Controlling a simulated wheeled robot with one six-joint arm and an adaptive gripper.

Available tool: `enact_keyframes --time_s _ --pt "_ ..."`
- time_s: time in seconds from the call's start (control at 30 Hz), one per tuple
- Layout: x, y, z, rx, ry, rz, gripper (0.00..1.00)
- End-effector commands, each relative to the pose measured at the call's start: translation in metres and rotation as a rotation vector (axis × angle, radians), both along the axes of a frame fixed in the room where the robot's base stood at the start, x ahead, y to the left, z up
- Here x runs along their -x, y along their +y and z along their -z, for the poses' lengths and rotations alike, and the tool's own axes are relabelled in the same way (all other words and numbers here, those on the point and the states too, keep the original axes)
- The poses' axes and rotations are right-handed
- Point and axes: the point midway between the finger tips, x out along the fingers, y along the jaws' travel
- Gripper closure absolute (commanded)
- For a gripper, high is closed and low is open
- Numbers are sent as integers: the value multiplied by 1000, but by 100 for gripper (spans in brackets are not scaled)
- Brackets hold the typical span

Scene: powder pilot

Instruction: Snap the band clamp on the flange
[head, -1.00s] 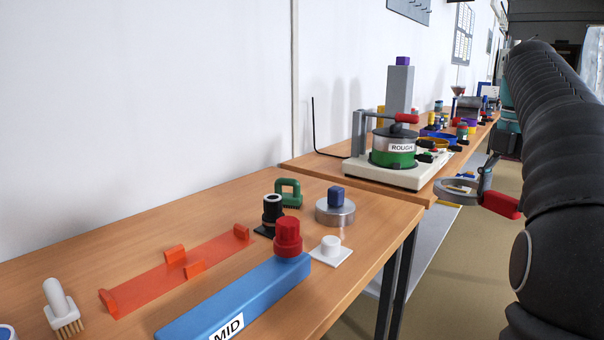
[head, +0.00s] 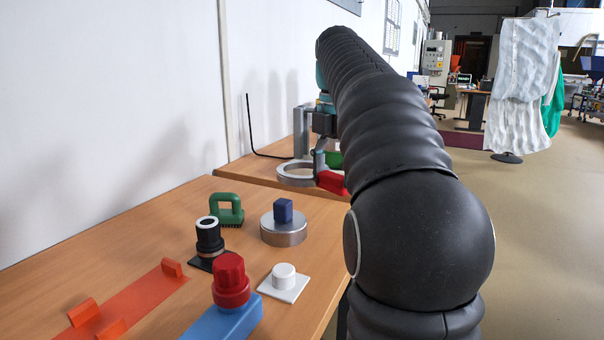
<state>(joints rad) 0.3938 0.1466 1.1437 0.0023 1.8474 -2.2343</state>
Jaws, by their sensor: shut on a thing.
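My gripper (head: 321,138) is shut on the band clamp (head: 284,179), a grey metal ring with a red lever (head: 332,182). The ring is held roughly level at the far worktop, beyond the near table's blocks. Its exact height over that worktop cannot be told. The fingertips are small and partly hidden by the arm. A green part (head: 335,159) shows just behind the clamp, mostly covered. I cannot make out a flange for certain; my arm hides most of the far worktop.
On the near table are a metal disc with blue knob (head: 283,234), a green handled brush (head: 227,209), a black cylinder (head: 208,236), a red-capped blue block (head: 230,282) and a white knob plate (head: 283,278). A bent black rod (head: 250,125) stands behind. Open floor lies right.

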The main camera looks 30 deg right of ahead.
Motion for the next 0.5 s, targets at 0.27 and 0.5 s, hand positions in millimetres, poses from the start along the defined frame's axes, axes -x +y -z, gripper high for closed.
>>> enact_keyframes --time_s 0.27,0.5 --pt "16 56 1 -3 -4 125 71" --pt "17 60 1 -3 -4 137 71"
